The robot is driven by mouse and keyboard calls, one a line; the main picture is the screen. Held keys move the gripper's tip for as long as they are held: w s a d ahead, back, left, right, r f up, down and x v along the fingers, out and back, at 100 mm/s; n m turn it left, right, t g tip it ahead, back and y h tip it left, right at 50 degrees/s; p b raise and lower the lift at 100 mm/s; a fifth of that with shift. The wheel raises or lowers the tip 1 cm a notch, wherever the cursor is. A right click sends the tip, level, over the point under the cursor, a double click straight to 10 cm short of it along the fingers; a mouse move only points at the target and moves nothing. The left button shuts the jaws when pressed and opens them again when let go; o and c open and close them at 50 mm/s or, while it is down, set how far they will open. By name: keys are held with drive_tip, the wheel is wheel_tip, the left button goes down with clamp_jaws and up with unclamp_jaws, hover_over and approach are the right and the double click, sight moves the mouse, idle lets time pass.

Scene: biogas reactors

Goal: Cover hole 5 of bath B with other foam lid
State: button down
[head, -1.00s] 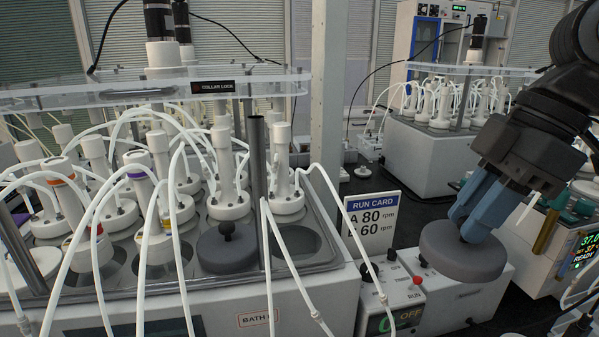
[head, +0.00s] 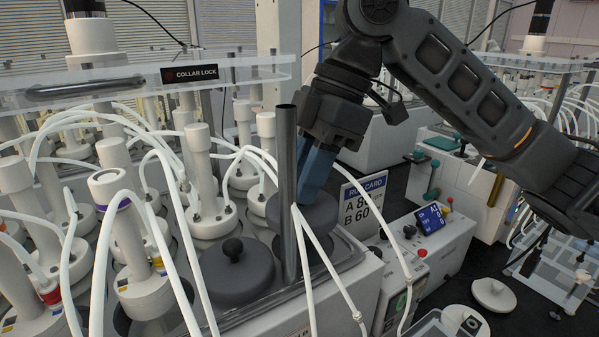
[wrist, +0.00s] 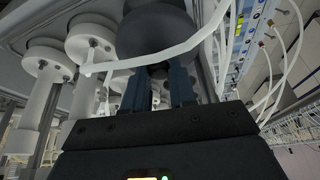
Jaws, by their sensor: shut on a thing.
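A grey foam lid (head: 303,212) is held in my gripper (head: 316,180), whose blue fingers are shut on it. It is over the right front corner of the bath (head: 345,272), behind a metal post. I cannot tell whether it rests on the bath top or hangs just above it, and the hole under it is hidden. In the wrist view the held lid (wrist: 157,35) shows beyond the fingers (wrist: 160,88). Another grey foam lid (head: 236,270) with a black knob sits on the bath top to the left of the post.
The metal post (head: 286,195) stands between the two lids. White tubes (head: 325,265) hang in front of the bath corner. White reactors (head: 206,185) crowd the left and back. A clear collar plate (head: 140,85) spans above. A run card (head: 362,205) stands to the right.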

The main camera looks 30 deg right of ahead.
drive_tip(key=shift+f+b, duration=1.65)
drive_tip(key=shift+f, duration=0.6)
drive_tip(key=shift+d, duration=0.1)
drive_tip(key=c, duration=0.8)
unclamp_jaws()
drive_tip(key=shift+c, duration=0.2)
drive_tip(key=v, duration=0.7)
drive_tip(key=shift+d+r+b, duration=0.15)
drive_tip(key=shift+r+b, duration=0.15)
drive_tip(key=shift+r, duration=0.05)
drive_tip(key=shift+s, duration=0.1)
